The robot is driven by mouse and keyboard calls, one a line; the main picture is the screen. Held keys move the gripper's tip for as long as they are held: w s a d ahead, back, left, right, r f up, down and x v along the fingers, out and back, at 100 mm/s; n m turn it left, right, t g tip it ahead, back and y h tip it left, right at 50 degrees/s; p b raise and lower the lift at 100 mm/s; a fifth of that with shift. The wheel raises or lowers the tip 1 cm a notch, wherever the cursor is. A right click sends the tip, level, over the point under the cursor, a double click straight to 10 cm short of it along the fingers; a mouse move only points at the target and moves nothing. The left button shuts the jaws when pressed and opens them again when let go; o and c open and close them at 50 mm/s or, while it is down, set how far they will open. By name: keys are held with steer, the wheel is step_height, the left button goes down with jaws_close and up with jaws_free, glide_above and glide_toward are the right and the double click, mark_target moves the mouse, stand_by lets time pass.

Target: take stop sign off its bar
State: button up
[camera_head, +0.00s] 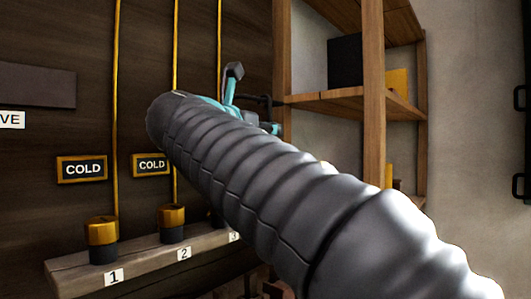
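No stop sign and no bar that I can make out show in this view. My ribbed grey arm crosses the middle of the picture and hides much of the wall and bench behind it. My gripper (250,88) is at the arm's far end, in front of the dark wall beside the wooden shelf. Its teal links and one dark finger pointing up show. The rest is behind the arm, so its opening and anything between its fingers cannot be made out.
Two COLD signs (82,169) (151,165) hang beside yellow vertical lines. Yellow-and-black cylinders (102,232) (172,218) stand on a numbered ledge (140,262). A wooden shelf (374,120) holds a black box (345,61) and a yellow box (398,82). A pale wall is at right.

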steer(key=shift+x, duration=1.4)
steer(key=shift+c, duration=0.2)
jaws_close()
steer(key=shift+r, duration=0.1)
